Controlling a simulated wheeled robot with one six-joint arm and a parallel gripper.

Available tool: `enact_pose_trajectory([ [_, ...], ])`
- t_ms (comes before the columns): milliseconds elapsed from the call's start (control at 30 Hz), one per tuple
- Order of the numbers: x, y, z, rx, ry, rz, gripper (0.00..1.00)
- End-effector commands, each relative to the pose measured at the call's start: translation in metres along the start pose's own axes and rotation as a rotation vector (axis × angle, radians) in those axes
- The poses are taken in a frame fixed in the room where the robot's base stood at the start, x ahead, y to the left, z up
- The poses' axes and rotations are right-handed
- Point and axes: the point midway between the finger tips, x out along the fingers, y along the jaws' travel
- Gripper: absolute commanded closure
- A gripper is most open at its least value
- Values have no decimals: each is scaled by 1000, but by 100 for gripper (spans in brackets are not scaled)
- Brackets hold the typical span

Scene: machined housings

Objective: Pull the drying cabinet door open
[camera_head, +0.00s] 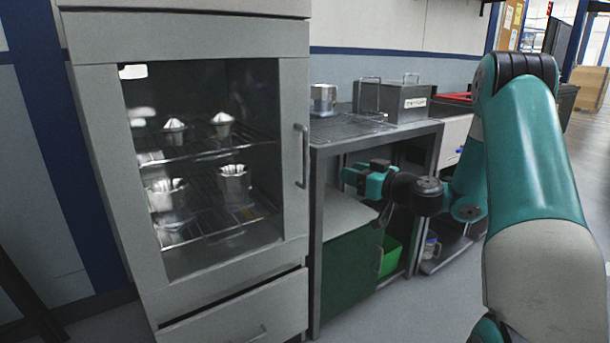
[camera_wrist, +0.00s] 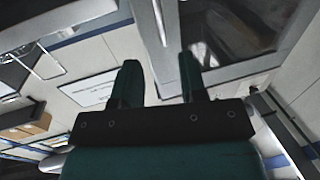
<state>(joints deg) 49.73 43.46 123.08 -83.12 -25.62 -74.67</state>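The drying cabinet door (camera_head: 295,220) is a grey frame around a dark glass window at the left of the head view, and it looks shut. Its vertical metal handle (camera_head: 302,155) is on the door's right edge. The handle also shows in the wrist view as a bright bar (camera_wrist: 160,20) at the top, beyond and between the fingers. My gripper (camera_head: 349,176) is to the right of the handle and apart from it. In the wrist view its two dark fingers (camera_wrist: 160,68) are spread with nothing between them.
Metal parts sit on wire racks inside the cabinet. Right of it stands a grey bench (camera_head: 325,142) with a metal cylinder (camera_head: 323,99) and a lidded box (camera_head: 403,102) on top. A green bin (camera_head: 391,256) is below. A drawer (camera_head: 240,318) is under the door.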

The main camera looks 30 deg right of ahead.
Motion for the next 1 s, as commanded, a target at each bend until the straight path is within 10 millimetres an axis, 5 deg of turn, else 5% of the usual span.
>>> enact_pose_trajectory([
  [333, 28, 3, -7, 0, 4, 9, 61],
  [800, 136, 4, -2, -6, 6, 7, 61],
  [1000, 163, 5, -1, -5, 5, 8, 61],
])
